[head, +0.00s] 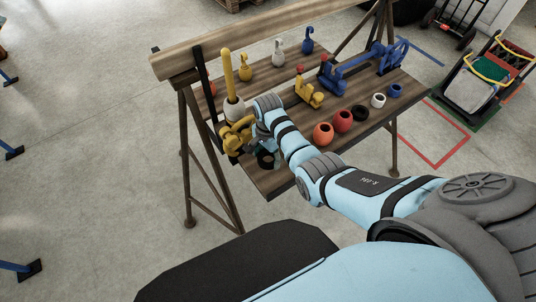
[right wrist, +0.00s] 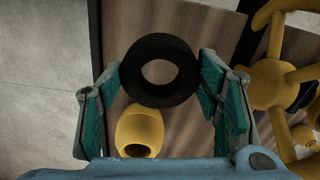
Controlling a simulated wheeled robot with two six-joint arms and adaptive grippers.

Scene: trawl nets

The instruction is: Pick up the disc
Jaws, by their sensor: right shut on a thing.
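The disc is a black ring with a round hole. In the right wrist view it (right wrist: 160,98) sits between the two teal-padded fingers of my right gripper (right wrist: 160,72), which is shut on its sides. In the head view the disc (head: 266,160) shows dark at the near left end of the wooden bench (head: 285,182), beside my right gripper (head: 262,145), partly covered by it. I cannot tell whether it is clear of the bench. My left gripper is not in view.
A yellow hollow float (right wrist: 138,128) lies by the disc. A yellow spoked part (right wrist: 272,85) stands close right of the gripper. Orange (head: 323,133), red (head: 343,121) and other hollow floats line the bench's front edge. A tall yellow rod (head: 228,72) rises at the left.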

